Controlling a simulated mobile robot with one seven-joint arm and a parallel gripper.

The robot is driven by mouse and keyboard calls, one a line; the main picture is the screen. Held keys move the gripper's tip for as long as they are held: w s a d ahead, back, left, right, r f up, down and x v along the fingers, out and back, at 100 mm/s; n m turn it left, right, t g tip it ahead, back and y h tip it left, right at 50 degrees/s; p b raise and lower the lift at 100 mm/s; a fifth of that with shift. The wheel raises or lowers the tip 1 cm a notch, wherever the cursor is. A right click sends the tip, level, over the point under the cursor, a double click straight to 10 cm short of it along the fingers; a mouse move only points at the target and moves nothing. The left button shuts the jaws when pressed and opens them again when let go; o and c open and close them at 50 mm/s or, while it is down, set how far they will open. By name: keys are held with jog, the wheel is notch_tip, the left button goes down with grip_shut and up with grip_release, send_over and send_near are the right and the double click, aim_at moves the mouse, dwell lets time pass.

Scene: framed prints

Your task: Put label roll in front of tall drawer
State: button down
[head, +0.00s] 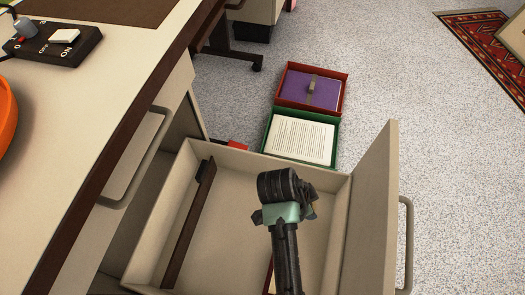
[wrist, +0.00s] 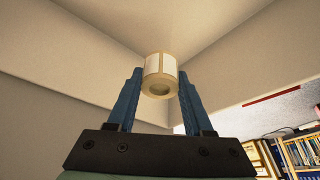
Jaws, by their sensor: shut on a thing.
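The label roll (wrist: 160,66) is a small white roll with a tan core. In the wrist view it sits between the two blue fingers of my gripper (wrist: 159,80), which is shut on it. Pale drawer walls meet in a corner behind it. In the head view my gripper (head: 287,200) is over the open tall drawer (head: 372,225), and the roll is hidden by my arm. I cannot tell whether the roll touches the drawer floor.
A brown divider (head: 190,225) lies along the drawer's left side. A red box (head: 335,92) and a green box (head: 333,150) stand on the floor beyond the drawer. The desk (head: 90,130) is at left.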

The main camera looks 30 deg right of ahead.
notch_tip(320, 180, down, 10)
jog(key=b, duration=0.7)
jog(key=shift+c, duration=1.5)
grip_release()
jog(key=shift+f, duration=0.1)
jog(key=p+v, duration=0.7)
jog(key=v, duration=0.5)
